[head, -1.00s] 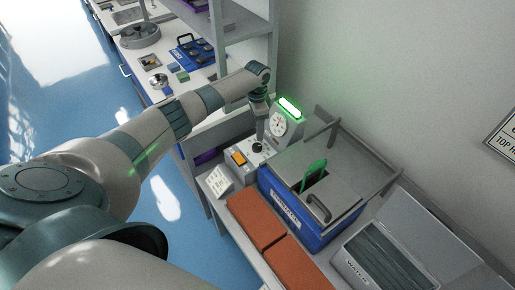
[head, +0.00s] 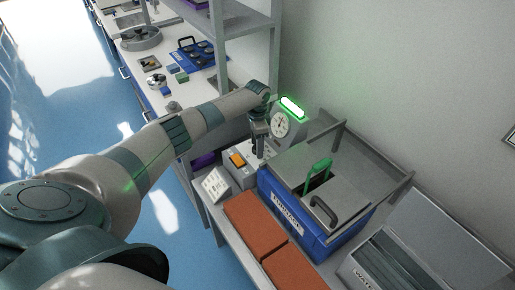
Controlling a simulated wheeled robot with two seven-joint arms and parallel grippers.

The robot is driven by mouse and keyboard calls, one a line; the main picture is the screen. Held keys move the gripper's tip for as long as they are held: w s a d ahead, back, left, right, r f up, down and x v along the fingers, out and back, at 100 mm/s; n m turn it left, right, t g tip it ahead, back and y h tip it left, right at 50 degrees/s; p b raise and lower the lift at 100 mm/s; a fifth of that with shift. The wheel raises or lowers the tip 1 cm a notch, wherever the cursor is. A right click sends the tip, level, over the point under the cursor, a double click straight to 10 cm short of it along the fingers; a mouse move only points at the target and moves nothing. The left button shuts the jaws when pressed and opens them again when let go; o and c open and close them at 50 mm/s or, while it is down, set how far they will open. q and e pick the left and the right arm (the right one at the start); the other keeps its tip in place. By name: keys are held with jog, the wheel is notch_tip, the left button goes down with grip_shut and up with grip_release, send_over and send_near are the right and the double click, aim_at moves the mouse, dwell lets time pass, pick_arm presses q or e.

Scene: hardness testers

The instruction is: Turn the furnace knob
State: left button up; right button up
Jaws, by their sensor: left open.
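A grey control unit (head: 243,172) with an orange switch (head: 237,160) stands on the shelf bench, beside a dial gauge (head: 280,124) with a lit green bar on top. My left gripper (head: 259,150) points down over this unit, just in front of the gauge. Its jaws are open. The black knob on the unit's top is largely covered by the gripper, and I cannot tell whether the fingers touch it. My right gripper is not in view.
Orange-brown blocks (head: 255,222) lie in front. A white card (head: 216,183) stands left. A shelf upright (head: 217,60) is behind my arm.

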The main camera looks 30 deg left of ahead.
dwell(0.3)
pick_arm(q)
jog(key=c, duration=1)
jog(key=shift+c, duration=0.2)
